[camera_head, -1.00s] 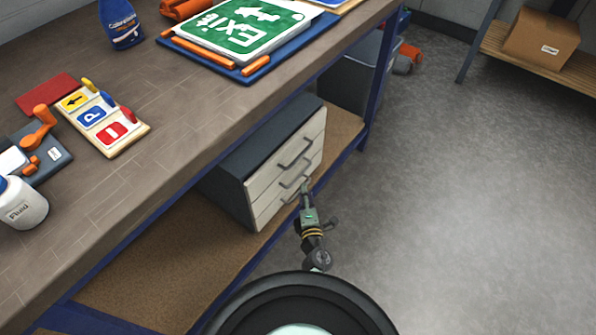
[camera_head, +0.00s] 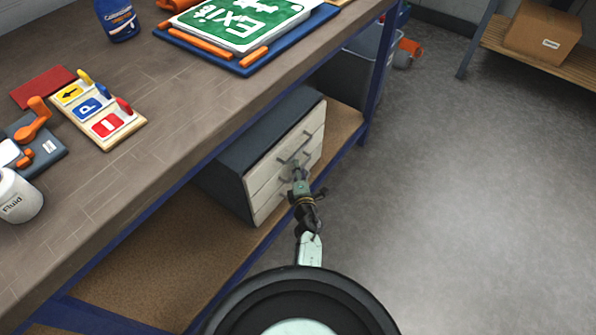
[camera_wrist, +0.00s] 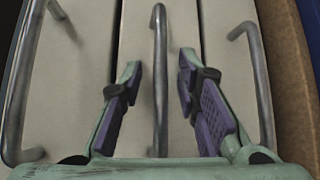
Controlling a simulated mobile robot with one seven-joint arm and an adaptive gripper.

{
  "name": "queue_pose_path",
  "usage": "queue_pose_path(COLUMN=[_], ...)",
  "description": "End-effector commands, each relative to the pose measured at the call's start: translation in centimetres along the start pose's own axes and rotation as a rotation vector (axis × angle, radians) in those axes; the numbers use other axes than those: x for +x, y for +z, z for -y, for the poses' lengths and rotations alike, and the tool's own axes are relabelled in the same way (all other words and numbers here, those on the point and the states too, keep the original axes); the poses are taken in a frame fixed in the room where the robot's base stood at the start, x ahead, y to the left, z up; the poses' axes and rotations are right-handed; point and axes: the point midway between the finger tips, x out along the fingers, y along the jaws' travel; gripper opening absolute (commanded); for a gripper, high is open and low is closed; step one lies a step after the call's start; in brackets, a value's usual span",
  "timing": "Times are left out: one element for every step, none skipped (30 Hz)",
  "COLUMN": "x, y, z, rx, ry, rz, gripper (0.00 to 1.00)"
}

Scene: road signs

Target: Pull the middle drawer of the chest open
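The grey chest (camera_head: 232,148) stands on the shelf under the workbench, with three pale drawers that look closed. In the wrist view the middle drawer (camera_wrist: 133,30) fills the centre, and its metal bar handle (camera_wrist: 160,110) runs up the picture. My gripper (camera_wrist: 160,66) is open, with one finger on each side of this handle and visible gaps between fingers and bar. In the head view my gripper (camera_head: 299,173) is at the drawer fronts and partly hides the lower handles.
The other drawers' handles flank the middle one, at left (camera_wrist: 20,85) and right (camera_wrist: 262,85). The shelf board (camera_head: 150,265) lies below the chest, and a blue bench leg (camera_head: 376,85) stands beyond it. The floor (camera_head: 460,200) to the right is clear.

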Motion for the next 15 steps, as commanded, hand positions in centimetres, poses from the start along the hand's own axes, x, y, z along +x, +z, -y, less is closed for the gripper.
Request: queue_pose_path(x=[-0.01, -0.02, -0.03, -0.03, -0.03, -0.04, -0.04, -0.04, -0.04, -0.04, -0.05, -0.05, -0.05, -0.05, -0.05], y=[-0.01, -0.01, -0.01, -0.02, -0.01, -0.01, -0.02, -0.02, -0.02, -0.02, -0.01, -0.02, -0.02, -0.01, -0.01], z=[0.01, 0.0, 0.0, 0.0, 0.0, 0.0, 0.01, 0.01, 0.0, 0.01, 0.01, 0.01, 0.01, 0.01, 0.01], rx=[0.0, 0.0, 0.0, 0.0, 0.0, 0.0, 0.0, 0.0, 0.0, 0.0, 0.001, 0.001, 0.001, 0.001, 0.001], ry=[0.0, 0.0, 0.0, 0.0, 0.0, 0.0, 0.0, 0.0, 0.0, 0.0, 0.0, 0.0, 0.0, 0.0, 0.0], rz=[0.0, 0.0, 0.0, 0.0, 0.0, 0.0, 0.0, 0.0, 0.0, 0.0, 0.0, 0.0, 0.0, 0.0, 0.0], gripper=[0.3, 0.3, 0.3, 0.3, 0.28, 0.25, 0.23, 0.21, 0.18, 0.16, 0.14, 0.12, 0.1, 0.08, 0.05])
